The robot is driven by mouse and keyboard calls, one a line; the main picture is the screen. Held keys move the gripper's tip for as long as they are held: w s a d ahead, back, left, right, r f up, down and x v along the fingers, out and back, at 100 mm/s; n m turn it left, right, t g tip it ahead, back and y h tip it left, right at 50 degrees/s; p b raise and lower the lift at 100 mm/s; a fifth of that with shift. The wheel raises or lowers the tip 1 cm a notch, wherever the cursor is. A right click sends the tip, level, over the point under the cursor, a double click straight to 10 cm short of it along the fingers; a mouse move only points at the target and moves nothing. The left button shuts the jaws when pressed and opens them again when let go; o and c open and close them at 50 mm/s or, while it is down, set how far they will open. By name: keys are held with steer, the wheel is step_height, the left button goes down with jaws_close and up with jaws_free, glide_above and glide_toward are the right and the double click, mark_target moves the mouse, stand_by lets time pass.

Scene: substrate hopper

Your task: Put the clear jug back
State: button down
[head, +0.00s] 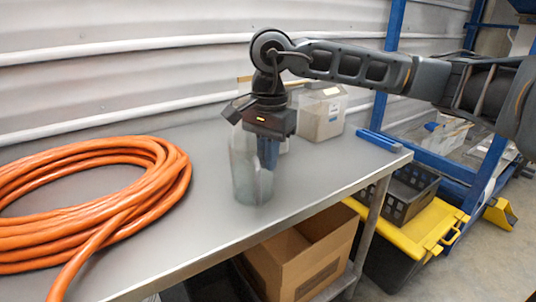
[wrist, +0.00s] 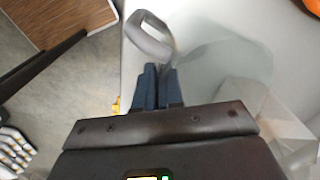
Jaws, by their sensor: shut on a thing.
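The clear jug (head: 243,172) is see-through and greyish, upright at the middle of the grey table (head: 205,235). I cannot tell whether its base touches the tabletop. My gripper (head: 268,155) points down at the jug's right side, its blue fingers shut on the handle. In the wrist view the fingers (wrist: 157,90) are close together on the grey handle loop (wrist: 148,38). The pale jug body (wrist: 225,62) lies to the right of them there. My gripper hides part of the jug's top in the head view.
A coiled orange hose (head: 95,200) covers the table's left. A boxy translucent container (head: 322,113) stands behind the jug. A blue bar (head: 378,140) lies near the right corner. An open cardboard box (head: 300,262) sits below; a yellow-lidded black bin (head: 425,235) is right.

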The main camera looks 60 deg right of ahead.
steer(key=shift+f, duration=0.15)
steer(key=c, duration=1.3)
jaws_free()
steer(key=shift+o, duration=0.2)
step_height(320, 180, up, 12)
steer(key=b, duration=0.1)
steer(key=shift+s+r, duration=0.15)
steer(key=shift+r, duration=0.05)
